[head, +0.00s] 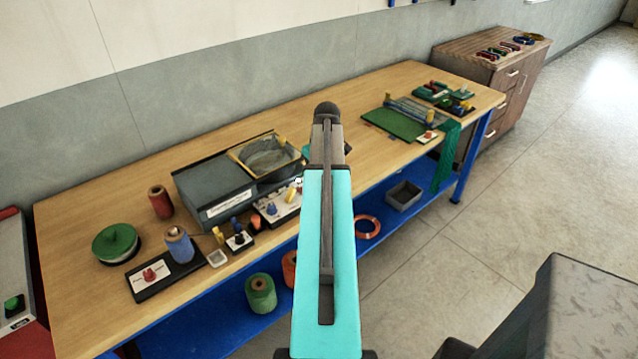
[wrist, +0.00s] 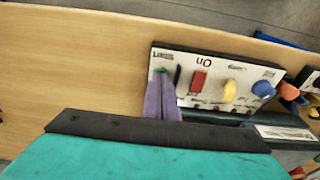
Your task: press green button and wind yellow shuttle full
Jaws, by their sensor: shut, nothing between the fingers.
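My gripper (wrist: 161,80) shows in the wrist view as two purple fingers, closed together with nothing between them. Its tips are over the left end of a white control panel (wrist: 215,66). A small green button (wrist: 160,70) shows right at the tips; I cannot tell whether they touch it or press it. In the head view my turquoise arm hides the gripper. The panel is partly visible there (head: 268,208), left of the arm, with a yellow piece (head: 291,195) on it. A yellow piece (wrist: 230,90) also shows on the panel in the wrist view; I cannot tell whether either is the shuttle.
A black piece, a red block (wrist: 199,82) and a blue knob (wrist: 263,91) stand close along the panel. Thread spools (head: 161,202) crowd the wooden table's left end. Bare tabletop (wrist: 70,70) lies left of the panel in the wrist view.

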